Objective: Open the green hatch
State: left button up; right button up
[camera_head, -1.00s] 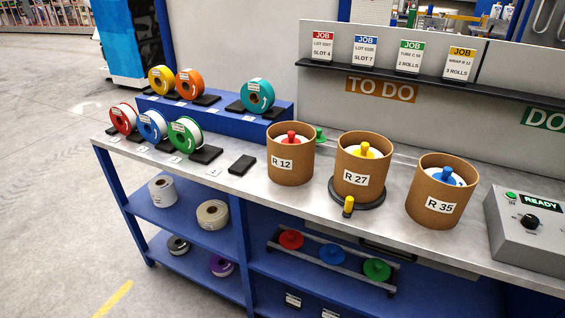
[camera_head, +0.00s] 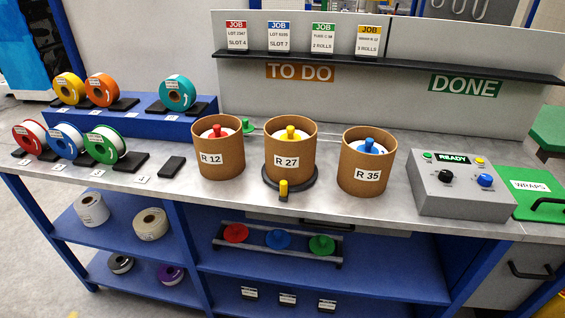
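A green hatch (camera_head: 526,203) lies at the right end of the workbench, beside the grey control box. It bears a white WRAPS label and a black bar handle (camera_head: 546,204), and its right side is cut off by the picture edge. It looks shut and flat. Neither of my grippers is in view.
The grey control box (camera_head: 455,204) with a READY display stands left of the hatch. Brown tubs R 12 (camera_head: 216,158), R 27 (camera_head: 289,162) and R 35 (camera_head: 367,173) stand further left. Another green surface (camera_head: 550,132) is behind the hatch. A black shelf (camera_head: 400,62) runs above.

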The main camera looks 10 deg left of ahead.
aim_at(539, 197)
jog(key=z, duration=1.25)
